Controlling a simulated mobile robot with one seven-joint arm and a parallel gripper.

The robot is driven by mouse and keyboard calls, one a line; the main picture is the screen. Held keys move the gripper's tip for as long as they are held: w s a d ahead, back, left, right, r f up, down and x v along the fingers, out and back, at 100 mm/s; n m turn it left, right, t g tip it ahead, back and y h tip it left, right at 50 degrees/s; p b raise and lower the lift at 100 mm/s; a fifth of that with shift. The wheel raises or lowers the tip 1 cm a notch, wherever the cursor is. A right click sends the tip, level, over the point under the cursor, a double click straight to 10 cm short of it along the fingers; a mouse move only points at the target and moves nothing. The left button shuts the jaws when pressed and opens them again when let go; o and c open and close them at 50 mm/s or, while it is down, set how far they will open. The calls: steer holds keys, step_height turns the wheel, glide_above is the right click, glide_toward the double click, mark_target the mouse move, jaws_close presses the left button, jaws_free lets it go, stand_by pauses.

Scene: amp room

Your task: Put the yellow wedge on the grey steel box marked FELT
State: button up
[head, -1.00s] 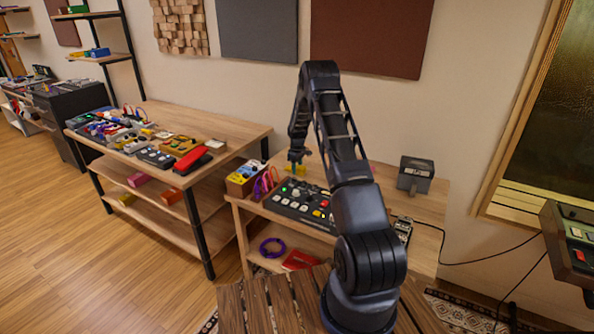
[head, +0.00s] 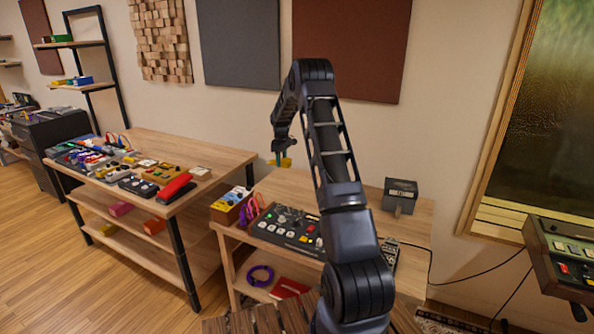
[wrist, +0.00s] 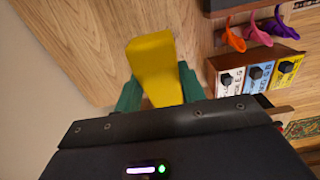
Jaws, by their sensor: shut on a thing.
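The yellow wedge (wrist: 154,62) is held between the green fingers of my gripper (wrist: 158,92) in the wrist view. In the head view my gripper (head: 281,158) is raised above the back left of the small wooden table (head: 340,188), with a bit of the yellow wedge (head: 286,162) showing. A dark grey box (head: 400,194) with a pale label stands at the table's back right, well to the right of my gripper. Its label is too small to read, so I cannot confirm that it says FELT.
A black control panel (head: 290,228) with knobs and buttons lies on the table's front. A wooden box with coloured panels (head: 231,204) and purple and orange hooked items (wrist: 235,38) are at the left. A cluttered bench (head: 215,157) stands further left. Bare tabletop lies before the grey box.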

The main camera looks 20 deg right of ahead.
steer(key=shift+d+r, duration=0.1)
steer(key=shift+r, duration=0.25)
steer(key=s+d+r+m, duration=0.1)
steer(key=s+d+r, duration=0.1)
steer(key=d, duration=0.6)
steer(key=s+d+r+m, duration=0.1)
steer(key=s+d+r, duration=0.1)
steer(key=d, duration=0.6)
step_height(320, 180, up, 9)
steer(key=m, duration=0.7)
glide_above(403, 188)
step_height(403, 188, down, 20)
steer(key=shift+w+r, duration=0.1)
steer(key=shift+r, duration=0.15)
steer(key=o, duration=1)
steer(key=shift+f, duration=0.15)
